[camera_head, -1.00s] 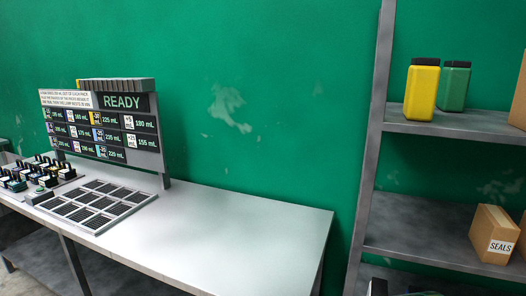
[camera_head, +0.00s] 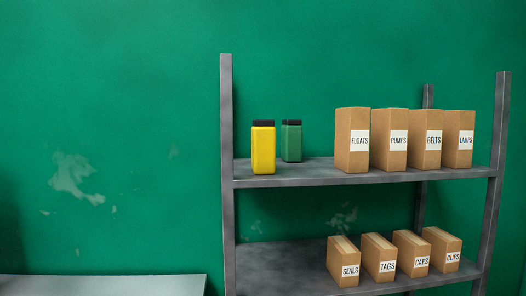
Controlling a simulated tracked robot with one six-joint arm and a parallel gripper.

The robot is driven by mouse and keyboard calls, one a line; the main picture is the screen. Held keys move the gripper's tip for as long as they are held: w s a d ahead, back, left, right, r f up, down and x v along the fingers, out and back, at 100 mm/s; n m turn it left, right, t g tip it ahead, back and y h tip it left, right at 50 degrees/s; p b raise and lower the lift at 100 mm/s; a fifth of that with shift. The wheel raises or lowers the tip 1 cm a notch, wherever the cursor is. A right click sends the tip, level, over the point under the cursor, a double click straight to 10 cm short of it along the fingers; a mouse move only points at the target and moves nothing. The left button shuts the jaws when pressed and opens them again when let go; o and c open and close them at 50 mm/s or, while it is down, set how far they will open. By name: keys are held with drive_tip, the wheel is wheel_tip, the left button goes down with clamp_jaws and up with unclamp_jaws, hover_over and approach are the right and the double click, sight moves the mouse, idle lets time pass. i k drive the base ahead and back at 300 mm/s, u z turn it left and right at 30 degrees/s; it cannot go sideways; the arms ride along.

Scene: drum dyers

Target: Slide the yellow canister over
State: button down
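The yellow canister (camera_head: 263,150) with a black cap stands upright near the left end of the upper shelf (camera_head: 300,178), close to its front edge. A green canister (camera_head: 292,143) with a black cap stands just behind it and to the right, with a narrow gap between them in this view. My gripper is not in view.
Several cardboard boxes stand on the upper shelf, from FLOATS (camera_head: 352,140) to LAMPS (camera_head: 458,139). More boxes, from SEALS (camera_head: 343,262) to CLIPS (camera_head: 442,249), stand on the lower shelf. Bare shelf lies between the canisters and FLOATS. A table corner (camera_head: 105,284) shows lower left.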

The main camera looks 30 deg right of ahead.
sight(264, 132)
drive_tip(key=u, duration=3.45)
drive_tip(key=k, duration=1.3)
drive_tip(key=z, duration=0.05)
